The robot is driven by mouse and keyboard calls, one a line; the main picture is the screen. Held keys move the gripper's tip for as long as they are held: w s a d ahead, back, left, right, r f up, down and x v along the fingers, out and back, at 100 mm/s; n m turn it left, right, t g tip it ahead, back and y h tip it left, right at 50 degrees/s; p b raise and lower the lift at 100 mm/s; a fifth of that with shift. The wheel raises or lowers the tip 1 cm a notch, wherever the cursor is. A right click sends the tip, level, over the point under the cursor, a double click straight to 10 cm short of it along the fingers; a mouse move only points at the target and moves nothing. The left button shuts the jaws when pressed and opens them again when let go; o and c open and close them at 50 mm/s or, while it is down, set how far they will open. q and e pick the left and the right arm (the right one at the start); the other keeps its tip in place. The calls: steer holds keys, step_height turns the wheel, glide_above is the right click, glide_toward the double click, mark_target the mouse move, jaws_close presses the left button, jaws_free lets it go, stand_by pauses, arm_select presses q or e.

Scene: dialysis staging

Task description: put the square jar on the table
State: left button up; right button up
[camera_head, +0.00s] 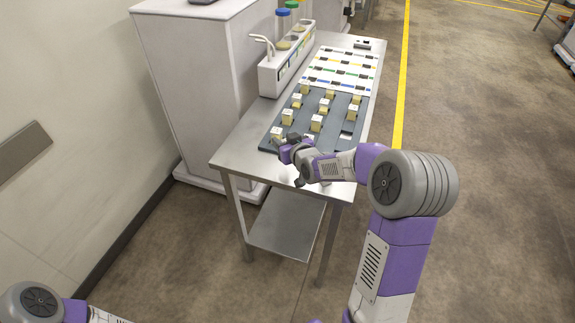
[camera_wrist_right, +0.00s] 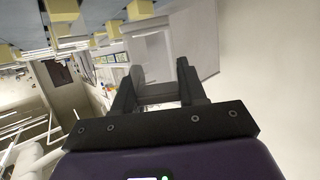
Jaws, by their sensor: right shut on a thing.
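My right gripper (camera_head: 284,148) is at the near left corner of the grey tray on the steel table (camera_head: 231,152). In the right wrist view its two dark fingers (camera_wrist_right: 158,88) are shut on a pale grey, block-like thing (camera_wrist_right: 153,62), apparently the square jar. Its full shape is hard to make out, and in the head view the gripper hides most of it. My left arm shows only at the bottom left corner of the head view, and its gripper is out of the picture.
A grey tray (camera_head: 335,137) holds several pale yellow blocks. Behind it lies a white marked sheet (camera_head: 343,69). A white rack (camera_head: 268,78) with colour-capped bottles stands along the left edge. The table's near left strip is bare. A large white cabinet (camera_head: 195,75) stands left of the table.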

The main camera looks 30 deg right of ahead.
steer(key=shift+f+b, duration=0.7)
steer(key=shift+f, duration=2.45)
steer(key=o, duration=0.6)
steer(key=shift+f, duration=0.15)
steer(key=o, duration=0.5)
steer(key=shift+s+r, duration=0.25)
steer(key=shift+r, duration=0.1)
steer(key=p+v, duration=0.1)
steer(key=v, duration=1)
steer(key=shift+s+p, duration=0.25)
steer(key=shift+p, duration=0.1)
